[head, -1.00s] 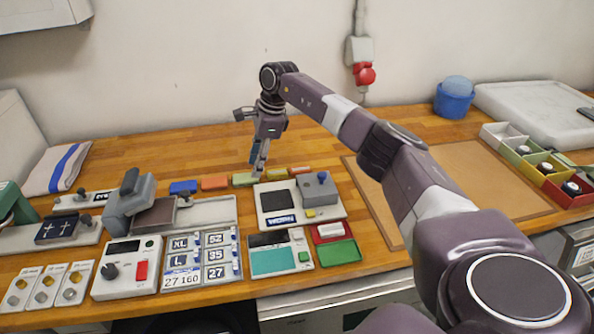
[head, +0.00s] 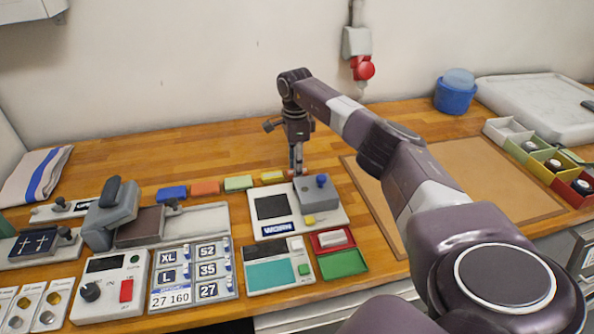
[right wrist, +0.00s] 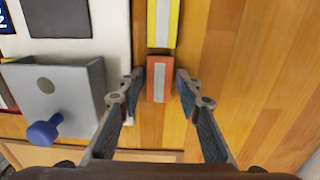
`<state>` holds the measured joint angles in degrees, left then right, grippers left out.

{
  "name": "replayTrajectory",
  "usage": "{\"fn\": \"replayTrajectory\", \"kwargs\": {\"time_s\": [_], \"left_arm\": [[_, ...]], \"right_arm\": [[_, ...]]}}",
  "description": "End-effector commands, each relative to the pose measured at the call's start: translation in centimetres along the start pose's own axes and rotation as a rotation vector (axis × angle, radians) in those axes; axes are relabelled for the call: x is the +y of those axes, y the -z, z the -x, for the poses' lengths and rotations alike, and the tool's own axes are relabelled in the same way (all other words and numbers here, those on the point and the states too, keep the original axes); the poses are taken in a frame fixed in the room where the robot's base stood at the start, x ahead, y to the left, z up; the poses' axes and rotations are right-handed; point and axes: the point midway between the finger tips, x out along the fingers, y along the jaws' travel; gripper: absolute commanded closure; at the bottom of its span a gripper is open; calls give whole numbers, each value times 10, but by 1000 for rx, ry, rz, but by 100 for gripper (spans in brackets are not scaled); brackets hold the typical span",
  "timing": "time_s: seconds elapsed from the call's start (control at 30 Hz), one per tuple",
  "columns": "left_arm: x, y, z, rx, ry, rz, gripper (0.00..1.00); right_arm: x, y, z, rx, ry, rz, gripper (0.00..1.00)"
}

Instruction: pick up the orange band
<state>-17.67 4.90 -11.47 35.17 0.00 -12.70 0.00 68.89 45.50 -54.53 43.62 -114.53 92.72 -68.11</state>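The gripper is open and points down. In the head view my right gripper (head: 297,170) largely hides this band. Another orange-red band (head: 205,187) lies further left, between a blue band (head: 172,192) and a green band (head: 238,182). The yellow band also shows in the right wrist view (right wrist: 162,22). My left gripper is not in view.
A device with a grey box and blue knob (head: 321,182) stands close beside my right gripper. A brown mat (head: 470,180) lies to the right. Label panels and a control box (head: 110,285) fill the front left. The counter behind the bands is clear.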

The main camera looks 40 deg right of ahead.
Motion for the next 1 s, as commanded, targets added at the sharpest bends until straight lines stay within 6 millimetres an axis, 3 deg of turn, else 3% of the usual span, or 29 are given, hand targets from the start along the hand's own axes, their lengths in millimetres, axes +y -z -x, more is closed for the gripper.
{"fn": "replayTrajectory", "kwargs": {"time_s": [0.1, 0.23, 0.43, 0.77, 1.0], "left_arm": [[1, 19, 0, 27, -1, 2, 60], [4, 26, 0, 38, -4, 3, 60], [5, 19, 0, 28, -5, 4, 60], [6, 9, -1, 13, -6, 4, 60], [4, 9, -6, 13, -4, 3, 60]], "right_arm": [[0, 0, -2, -1, 1, 0, 68], [0, 0, -2, -1, 1, 1, 69], [0, 0, -2, -1, 1, 1, 90], [-1, 0, 0, -1, 2, 1, 90], [-2, 0, 24, -2, 6, 2, 90]]}}
